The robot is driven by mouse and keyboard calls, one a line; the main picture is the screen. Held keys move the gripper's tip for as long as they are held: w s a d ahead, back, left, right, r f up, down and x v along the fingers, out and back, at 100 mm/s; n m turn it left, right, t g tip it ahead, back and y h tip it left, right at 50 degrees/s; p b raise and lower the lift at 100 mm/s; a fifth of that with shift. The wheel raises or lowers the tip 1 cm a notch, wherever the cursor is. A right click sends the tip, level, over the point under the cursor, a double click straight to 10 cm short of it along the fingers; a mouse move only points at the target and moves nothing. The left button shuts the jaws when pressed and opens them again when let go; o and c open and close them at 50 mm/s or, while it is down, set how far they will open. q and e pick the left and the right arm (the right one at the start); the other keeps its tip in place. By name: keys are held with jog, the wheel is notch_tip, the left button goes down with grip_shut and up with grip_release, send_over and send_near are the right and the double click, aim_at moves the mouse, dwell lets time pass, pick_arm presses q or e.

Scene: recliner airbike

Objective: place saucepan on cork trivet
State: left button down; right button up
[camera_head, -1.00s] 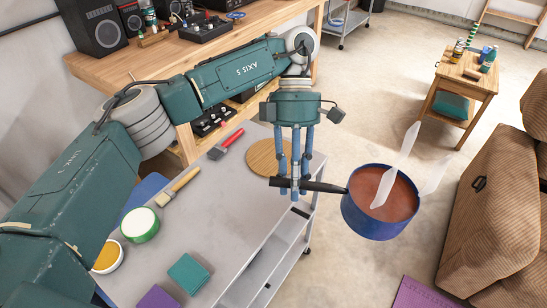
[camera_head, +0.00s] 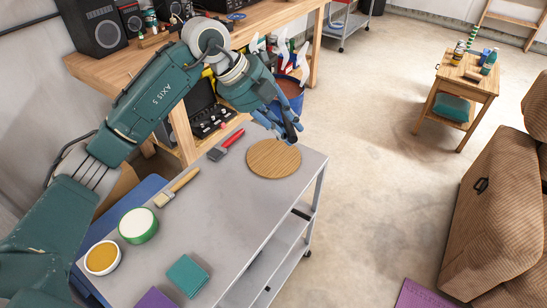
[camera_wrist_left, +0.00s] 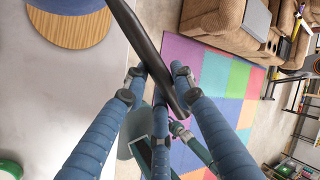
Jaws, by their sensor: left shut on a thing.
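The blue saucepan (camera_head: 291,90), with a reddish-brown inside, is partly hidden behind my left gripper (camera_head: 288,126) in the head view. My left gripper is shut on the saucepan's black handle, which also crosses the left wrist view (camera_wrist_left: 150,55). The round cork trivet (camera_head: 273,160) lies flat on the grey cart top near its far right side. The gripper is just beyond the trivet's far edge in the head view. In the left wrist view the saucepan's blue underside (camera_wrist_left: 68,4) overlaps part of the trivet (camera_wrist_left: 75,32). My right gripper is not in view.
A red-handled brush (camera_head: 227,144), another paintbrush (camera_head: 178,187), a green-rimmed tub (camera_head: 138,226), an orange-filled tub (camera_head: 102,258) and a teal cloth (camera_head: 187,275) lie on the grey cart (camera_head: 225,215). A wooden workbench (camera_head: 130,62) stands behind. Spray bottles (camera_head: 284,52) show beyond the saucepan.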

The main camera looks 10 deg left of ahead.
pick_arm(q)
jog(key=shift+w+a+r+n+t+b, duration=0.1)
jog(key=shift+w+n+t+b, duration=0.2)
jog(key=shift+b, duration=0.6)
jog(key=shift+s, duration=0.3)
jog(key=shift+f+p, duration=1.65)
jog(key=shift+f, duration=8.15)
jog(key=c, duration=1.8)
grip_release()
jog(key=shift+s+f, duration=0.1)
jog(key=shift+f, duration=0.15)
jog(key=o, duration=0.4)
jog(key=shift+s+r, duration=0.1)
jog(key=shift+c, duration=0.2)
